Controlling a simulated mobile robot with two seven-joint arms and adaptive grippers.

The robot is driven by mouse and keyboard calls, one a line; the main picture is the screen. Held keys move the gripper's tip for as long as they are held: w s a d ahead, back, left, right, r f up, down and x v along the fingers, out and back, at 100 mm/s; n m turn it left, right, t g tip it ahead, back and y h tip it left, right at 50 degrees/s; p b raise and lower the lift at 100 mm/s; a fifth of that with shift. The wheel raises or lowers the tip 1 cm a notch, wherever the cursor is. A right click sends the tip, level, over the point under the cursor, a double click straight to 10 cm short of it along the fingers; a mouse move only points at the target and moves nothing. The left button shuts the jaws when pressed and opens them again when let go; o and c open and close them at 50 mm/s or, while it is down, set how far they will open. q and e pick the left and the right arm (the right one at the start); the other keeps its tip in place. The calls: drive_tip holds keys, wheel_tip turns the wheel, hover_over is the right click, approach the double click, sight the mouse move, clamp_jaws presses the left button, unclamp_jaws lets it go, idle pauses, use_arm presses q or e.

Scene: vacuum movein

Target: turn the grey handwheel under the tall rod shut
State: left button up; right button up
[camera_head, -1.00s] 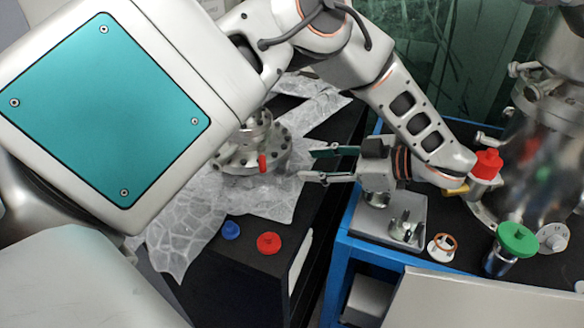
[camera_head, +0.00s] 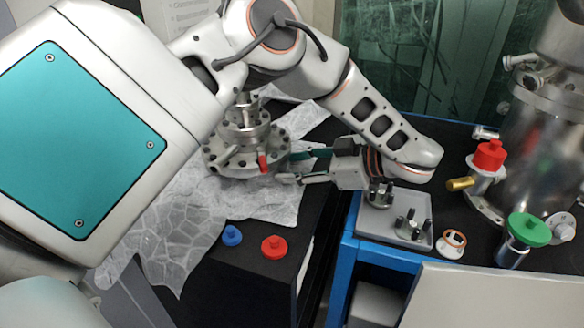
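No tall rod shows clearly, so I cannot tell for sure which part is the handwheel under it. A grey steel flanged fitting (camera_head: 222,155) with bolts, an upright post and a small red tip stands on the crinkled sheet at left. A pale grey round wheel (camera_head: 562,228) sits at the far right beside the steel chamber. My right gripper is not in view.
A blue knob (camera_head: 232,236) and a red knob (camera_head: 274,246) lie on the black block in front. The blue-framed bench holds a grey tray (camera_head: 374,221) with metal parts, a red-topped valve (camera_head: 489,156), a green-topped valve (camera_head: 530,229) and the steel chamber (camera_head: 535,125).

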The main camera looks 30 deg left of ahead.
use_arm(q)
drive_tip(key=c, duration=1.1)
